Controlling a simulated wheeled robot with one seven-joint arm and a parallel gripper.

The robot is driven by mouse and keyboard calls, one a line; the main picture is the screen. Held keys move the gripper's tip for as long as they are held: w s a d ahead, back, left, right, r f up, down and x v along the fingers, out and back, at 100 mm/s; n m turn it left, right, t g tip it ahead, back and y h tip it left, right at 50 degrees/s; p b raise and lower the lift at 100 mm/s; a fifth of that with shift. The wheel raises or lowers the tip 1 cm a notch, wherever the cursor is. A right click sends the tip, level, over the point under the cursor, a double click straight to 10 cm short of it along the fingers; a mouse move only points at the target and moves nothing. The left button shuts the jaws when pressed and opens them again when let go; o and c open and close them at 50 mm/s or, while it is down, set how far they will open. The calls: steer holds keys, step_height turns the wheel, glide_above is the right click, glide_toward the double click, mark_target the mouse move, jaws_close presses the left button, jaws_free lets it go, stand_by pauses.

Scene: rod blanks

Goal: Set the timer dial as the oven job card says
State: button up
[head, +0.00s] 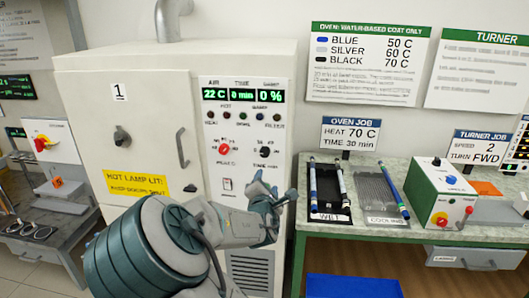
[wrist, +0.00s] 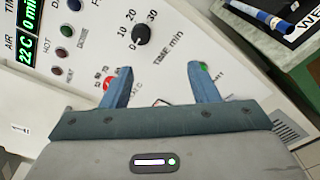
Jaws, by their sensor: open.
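The oven (head: 240,140) is a tall cream cabinet with a control panel on its right side. Its black timer dial (head: 265,151) is marked TIME min; in the wrist view the dial (wrist: 141,35) has 10, 20 and 30 around it. Where its pointer stands is too small to tell. The oven job card (head: 350,133) reads HEAT 70 C, TIME 30 min. The oven display (head: 243,95) reads 22 C, 0 min, 0 %. My gripper (head: 274,188) is open and empty in front of the panel, below the dial; its fingers (wrist: 160,80) are apart from the dial.
A red heat dial (head: 224,149) sits left of the timer dial. A yellow hot-lamp label (head: 138,184) is on the door. A green-edged bench (head: 400,225) at right holds a WET tray (head: 330,215) with rods, a cooling rack (head: 378,190) and a green control box (head: 440,195).

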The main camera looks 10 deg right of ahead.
mark_target(265, 154)
steer(key=shift+n+t, duration=0.5)
steer(key=shift+n, duration=0.2)
steer(key=p+x, duration=0.1)
steer(key=x, duration=0.3)
steer(key=a+r+p+x, duration=0.1)
steer(key=x, duration=0.4)
steer(key=p+x, duration=0.1)
steer(key=x, duration=0.4)
steer(key=shift+w+a+r, duration=0.1)
steer(key=shift+a+r, duration=0.15)
steer(key=shift+r, duration=0.1)
steer(key=c, duration=1)
